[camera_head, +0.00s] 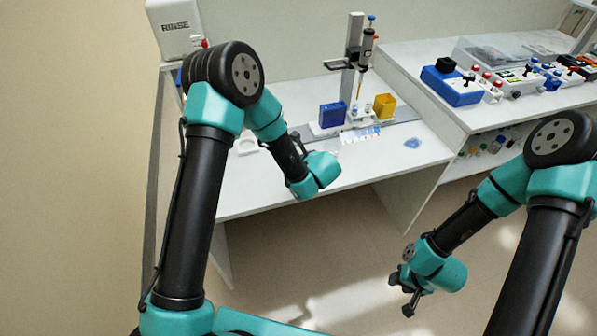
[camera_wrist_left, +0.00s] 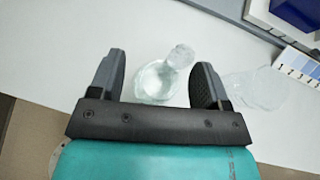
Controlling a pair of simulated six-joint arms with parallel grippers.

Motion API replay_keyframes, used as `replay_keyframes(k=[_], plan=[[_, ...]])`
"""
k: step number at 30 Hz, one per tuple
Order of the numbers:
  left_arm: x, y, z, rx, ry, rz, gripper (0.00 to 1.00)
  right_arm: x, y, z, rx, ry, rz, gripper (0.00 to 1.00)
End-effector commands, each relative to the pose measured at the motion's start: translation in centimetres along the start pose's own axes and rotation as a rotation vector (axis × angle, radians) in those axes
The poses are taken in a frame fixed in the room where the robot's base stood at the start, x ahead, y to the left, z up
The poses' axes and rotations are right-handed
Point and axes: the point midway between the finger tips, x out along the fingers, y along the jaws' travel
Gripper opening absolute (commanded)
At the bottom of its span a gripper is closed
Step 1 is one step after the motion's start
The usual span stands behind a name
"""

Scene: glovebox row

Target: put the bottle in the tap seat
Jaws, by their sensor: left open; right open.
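A clear glass bottle (camera_wrist_left: 156,82) with a narrower neck stands on the white bench between the fingers of my left gripper (camera_wrist_left: 158,82) in the left wrist view. The left gripper is open, and I see no firm contact with the bottle. In the head view the left gripper (camera_head: 298,142) is low over the bench, and the bottle is not clear there. A flat white ring (camera_head: 246,145) lies left of it; I cannot tell if this is the tap seat. My right gripper (camera_head: 408,292) is open and empty, over the floor.
Another clear glass-like shape (camera_wrist_left: 255,90) lies just right of the left gripper's right finger. A blue box (camera_head: 332,115), a yellow box (camera_head: 384,105) and a stand (camera_head: 354,60) are behind. A white RINSE box (camera_head: 175,28) is at upper left.

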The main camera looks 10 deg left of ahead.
Motion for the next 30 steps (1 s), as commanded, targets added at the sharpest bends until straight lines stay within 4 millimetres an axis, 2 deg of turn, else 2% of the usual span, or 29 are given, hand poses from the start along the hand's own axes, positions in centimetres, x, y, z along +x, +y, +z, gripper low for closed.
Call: replay_keyframes(k=[5, 26, 30], plan=[[-0.02, 0.00, 0.00, 0.000, 0.000, 0.000, 0.69, 0.00, 0.00, 0.00, 0.000, 0.000, 0.000, 0.43], [-0.02, 0.02, -0.09, 0.001, 0.002, 0.000, 0.02, 0.00, 0.00, 0.00, 0.000, 0.000, 0.000, 0.43], [-0.02, 0.02, -0.15, 0.002, 0.003, 0.000, 0.00, 0.00, 0.00, 0.00, 0.000, 0.000, 0.000, 0.43]])
